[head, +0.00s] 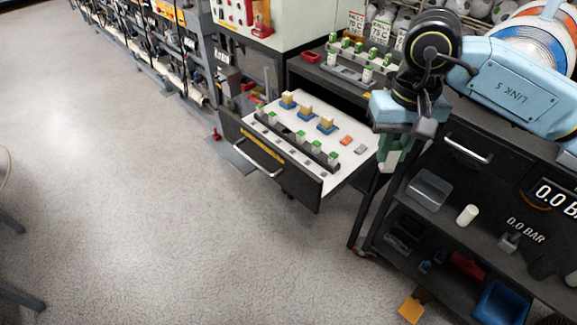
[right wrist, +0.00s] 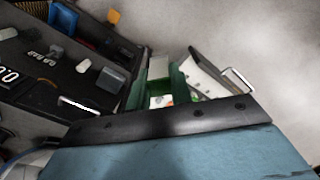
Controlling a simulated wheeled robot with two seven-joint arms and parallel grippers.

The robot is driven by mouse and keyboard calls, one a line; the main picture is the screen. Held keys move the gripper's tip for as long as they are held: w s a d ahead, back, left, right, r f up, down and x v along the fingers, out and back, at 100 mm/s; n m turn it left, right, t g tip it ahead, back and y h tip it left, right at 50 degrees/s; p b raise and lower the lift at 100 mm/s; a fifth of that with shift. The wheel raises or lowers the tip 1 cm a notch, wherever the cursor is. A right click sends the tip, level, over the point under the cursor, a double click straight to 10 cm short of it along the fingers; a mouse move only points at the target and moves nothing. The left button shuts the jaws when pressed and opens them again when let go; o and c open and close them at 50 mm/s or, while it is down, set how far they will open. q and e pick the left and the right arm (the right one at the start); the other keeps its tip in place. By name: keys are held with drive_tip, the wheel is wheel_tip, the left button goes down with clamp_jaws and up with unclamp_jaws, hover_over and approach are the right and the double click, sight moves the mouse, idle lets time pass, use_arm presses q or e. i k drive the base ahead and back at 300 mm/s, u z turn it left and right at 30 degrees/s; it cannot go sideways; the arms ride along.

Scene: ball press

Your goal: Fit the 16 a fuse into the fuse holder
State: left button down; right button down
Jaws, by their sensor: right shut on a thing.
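My right gripper (head: 393,160) hangs at the end of its light blue arm, beside the right edge of the open drawer. Its green fingers also show in the right wrist view (right wrist: 160,88). It is shut on a small part, mostly hidden by the fingers, so I cannot tell its rating. The open drawer (head: 365,160) has a white top carrying a dark strip with several white, green-topped pieces (head: 300,136), three blue-and-yellow blocks (head: 306,112), an orange piece (head: 346,141) and a grey piece (head: 361,149). I cannot tell which is the fuse holder. My left gripper is out of view.
Behind the drawer, a shelf holds a rack of green-and-white pieces (head: 362,60). A dark cart (head: 440,215) at right carries a grey box (head: 428,190), a white cylinder (head: 467,214) and a blue bin (head: 502,303).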

sight(275, 150)
drive_tip(key=u, duration=0.65)
drive_tip(key=i, duration=0.95)
drive_tip(key=z, duration=0.05)
